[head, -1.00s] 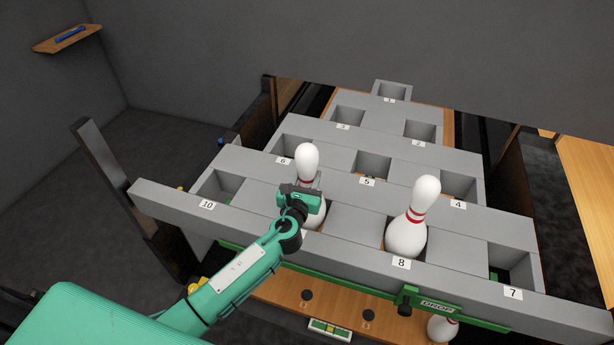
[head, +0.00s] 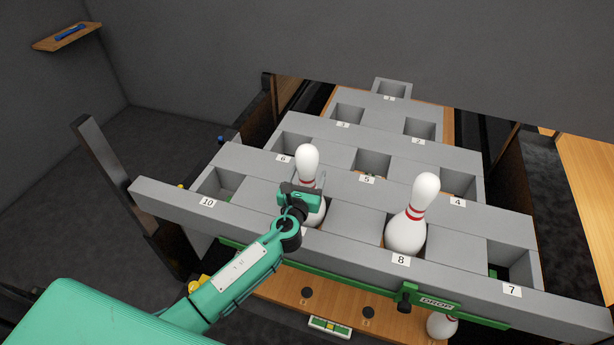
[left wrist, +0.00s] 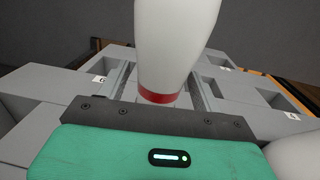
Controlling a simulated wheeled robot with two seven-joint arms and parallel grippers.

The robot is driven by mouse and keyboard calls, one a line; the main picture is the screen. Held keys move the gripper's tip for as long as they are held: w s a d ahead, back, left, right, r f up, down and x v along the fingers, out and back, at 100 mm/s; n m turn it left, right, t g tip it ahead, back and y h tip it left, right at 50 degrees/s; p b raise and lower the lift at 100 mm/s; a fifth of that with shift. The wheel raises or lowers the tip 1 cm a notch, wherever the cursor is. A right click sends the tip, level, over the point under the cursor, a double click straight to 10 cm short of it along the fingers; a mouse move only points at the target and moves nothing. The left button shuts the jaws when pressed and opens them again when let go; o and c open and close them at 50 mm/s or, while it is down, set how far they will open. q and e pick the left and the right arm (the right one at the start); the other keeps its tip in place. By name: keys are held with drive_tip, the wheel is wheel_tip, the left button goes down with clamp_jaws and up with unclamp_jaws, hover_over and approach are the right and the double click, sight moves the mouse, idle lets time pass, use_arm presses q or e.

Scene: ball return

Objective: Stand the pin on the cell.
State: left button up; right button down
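A white pin with red neck bands (head: 308,161) stands upright in the front-row cell between those labelled 10 and 8; that cell's label is hidden by my arm. My left gripper (head: 309,188) is at the pin's neck, reaching from the front. In the left wrist view the pin (left wrist: 176,45) rises between the two fingers (left wrist: 160,92), with narrow gaps at its sides, so the gripper looks open around it. My right gripper is not in view.
Another pin (head: 441,326) is partly visible below the green drop bar (head: 456,307). The other grey deck cells, such as 10 (head: 217,184) and 7 (head: 510,266), look empty.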

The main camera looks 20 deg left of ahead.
use_arm(q)
drive_tip(key=shift+s+f, duration=0.1)
drive_tip(key=shift+f, duration=0.3)
drive_tip(key=shift+s+b, duration=0.9)
drive_tip(key=shift+s, duration=5.95)
drive_tip(key=s+a+f+n+g+y, duration=0.25)
drive_tip(key=s+n+g, duration=0.2)
drive_tip(key=n, duration=0.55)
drive_tip(key=s+a+f+n+g+y, duration=0.1)
drive_tip(key=s+a+n+g, duration=0.4)
drive_tip(key=n, duration=0.6)
drive_tip(key=s+d+f+n+g+h, duration=0.1)
drive_tip(key=s+d+n+g+h, duration=0.15)
drive_tip(key=s+n, duration=0.45)
drive_tip(key=s+d+f+n+g+h, duration=0.1)
drive_tip(key=s+n+g+h, duration=0.15)
drive_tip(key=s+n, duration=0.45)
wheel_tip(320, 180, down, 31)
drive_tip(key=s+m+g, duration=0.2)
drive_tip(key=s+a+f, duration=0.3)
drive_tip(key=s+f, duration=1.5)
drive_tip(key=s, duration=0.1)
drive_tip(key=shift+f+g+p, duration=0.35)
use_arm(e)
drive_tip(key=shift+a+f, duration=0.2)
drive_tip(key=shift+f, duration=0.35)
